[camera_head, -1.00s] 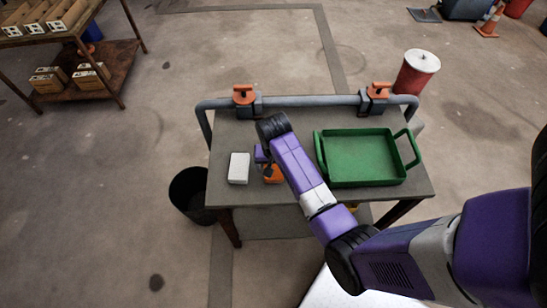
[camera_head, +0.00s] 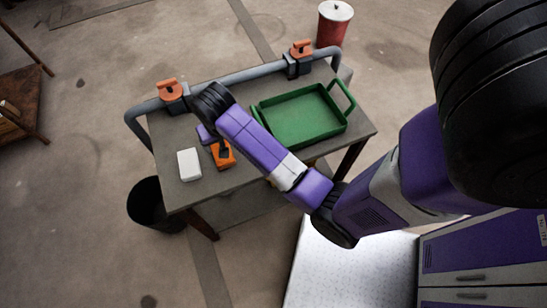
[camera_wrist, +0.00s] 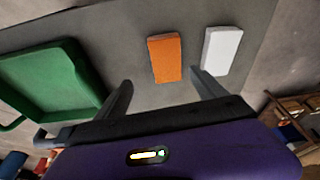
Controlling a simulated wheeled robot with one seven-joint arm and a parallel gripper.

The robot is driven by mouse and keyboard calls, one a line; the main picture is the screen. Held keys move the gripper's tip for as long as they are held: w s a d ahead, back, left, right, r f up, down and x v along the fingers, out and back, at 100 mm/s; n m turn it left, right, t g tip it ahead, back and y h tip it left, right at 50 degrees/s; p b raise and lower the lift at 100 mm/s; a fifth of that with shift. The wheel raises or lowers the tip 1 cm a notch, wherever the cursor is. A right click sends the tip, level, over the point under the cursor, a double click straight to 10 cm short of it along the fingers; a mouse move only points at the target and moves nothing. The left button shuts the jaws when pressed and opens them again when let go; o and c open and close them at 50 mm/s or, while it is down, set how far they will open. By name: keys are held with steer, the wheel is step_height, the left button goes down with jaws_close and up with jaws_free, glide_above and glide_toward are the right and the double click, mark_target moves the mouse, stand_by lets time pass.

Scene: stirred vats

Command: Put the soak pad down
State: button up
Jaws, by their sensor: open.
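An orange block (camera_head: 222,155) lies on the grey table (camera_head: 185,197); it also shows in the wrist view (camera_wrist: 165,58). A white block (camera_head: 189,164) lies just left of it in the head view, and right of it in the wrist view (camera_wrist: 222,50). I cannot tell from looks which of the two is the soak pad. My gripper (camera_wrist: 161,77) is open and empty, its fingers apart above the table with the orange block showing ahead between them. In the head view my gripper is partly hidden behind my arm, and a dark finger overlaps the orange block.
A green tray (camera_head: 257,108) with raised handles stands right of my arm. A grey pipe rail (camera_head: 235,78) with orange-handled valves (camera_head: 170,91) runs along the far edge. A dark bin (camera_head: 143,205) stands on the floor at left; a red drum (camera_head: 333,28) stands behind.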

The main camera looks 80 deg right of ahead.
steer(key=s+a+r+n+t, duration=0.1)
steer(key=s+a+n+t, duration=0.65)
steer(key=s, duration=0.45)
steer(key=s+a+r+t, duration=0.1)
steer(key=s+a+r, duration=0.2)
steer(key=r, duration=0.3)
steer(key=s+a+r+n+t+y, duration=0.1)
steer(key=s+a+r+t, duration=0.1)
steer(key=a+r, duration=0.3)
steer(key=s+a+r+n+t+y, duration=0.1)
steer(key=s+a+r+t, duration=0.1)
steer(key=s+a+r, duration=0.2)
step_height(320, 180, up, 4)
steer(key=shift+s+f, duration=0.15)
steer(key=shift+s, duration=0.4)
steer(key=shift+o, duration=0.5)
